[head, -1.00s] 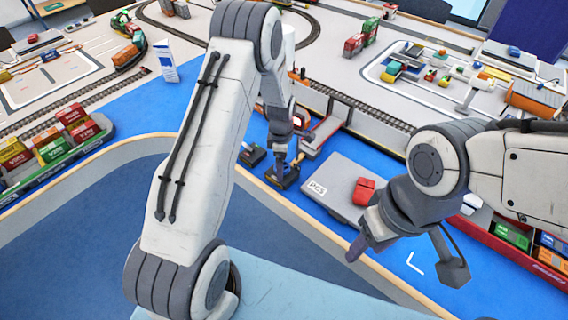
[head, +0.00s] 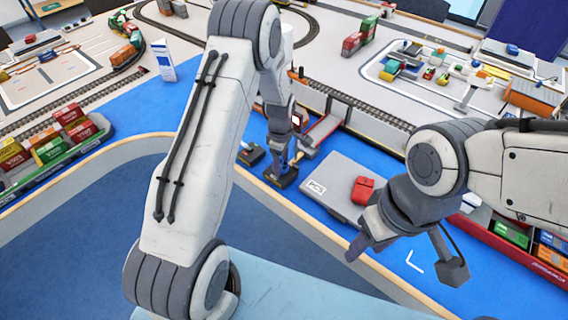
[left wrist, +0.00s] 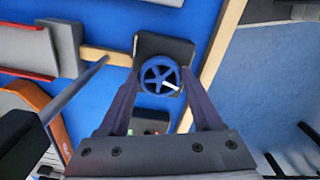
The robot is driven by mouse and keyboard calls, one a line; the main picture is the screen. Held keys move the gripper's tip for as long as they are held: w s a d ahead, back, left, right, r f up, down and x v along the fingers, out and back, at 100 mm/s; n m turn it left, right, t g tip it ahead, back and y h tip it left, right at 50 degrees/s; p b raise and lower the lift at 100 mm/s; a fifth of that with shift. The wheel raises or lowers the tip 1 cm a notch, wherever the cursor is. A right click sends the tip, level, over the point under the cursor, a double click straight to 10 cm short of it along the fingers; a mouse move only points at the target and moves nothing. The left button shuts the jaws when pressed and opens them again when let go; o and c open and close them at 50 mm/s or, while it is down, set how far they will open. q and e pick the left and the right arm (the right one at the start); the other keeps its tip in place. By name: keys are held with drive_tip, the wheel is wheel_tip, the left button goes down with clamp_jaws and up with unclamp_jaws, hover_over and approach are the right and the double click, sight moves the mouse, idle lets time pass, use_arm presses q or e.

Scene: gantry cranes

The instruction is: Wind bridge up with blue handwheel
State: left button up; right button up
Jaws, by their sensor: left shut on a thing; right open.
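The blue handwheel (left wrist: 161,76) sits on a dark box (left wrist: 165,47) in the left wrist view, with a small white knob on its rim. My left gripper (head: 279,162) is shut on the handwheel, one finger on each side; in the left wrist view the fingers (left wrist: 162,90) flank the rim. In the head view the gripper and arm mostly hide the wheel. A grey span with red edges (head: 324,128), which looks like the bridge, is just right of my left gripper. My right gripper (head: 360,245) is open and apart from the wheel, over the front edge.
A grey case (head: 328,188) with a red block (head: 363,190) on it lies between my grippers. A second small dark box (head: 251,153) stands left of my left gripper. Container trays stand at left (head: 50,165) and right (head: 510,250). Train tracks run behind.

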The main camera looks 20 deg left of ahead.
use_arm(q)
drive_tip(key=m, duration=0.4)
drive_tip(key=shift+s+a+f+m, duration=0.1)
drive_tip(key=shift+s+a+m, duration=0.1)
drive_tip(key=shift+s+m, duration=0.2)
drive_tip(key=m, duration=0.5)
drive_tip(key=shift+b, duration=0.3)
drive_tip(key=m, duration=0.5)
drive_tip(key=shift+m, duration=0.4)
drive_tip(key=m, duration=0.4)
drive_tip(key=shift+m, duration=0.3)
drive_tip(key=m, duration=1)
drive_tip(key=shift+d+b, duration=0.1)
drive_tip(key=shift+b, duration=0.2)
drive_tip(key=m, duration=1)
drive_tip(key=shift+w, duration=0.1)
drive_tip(key=shift+m, duration=0.3)
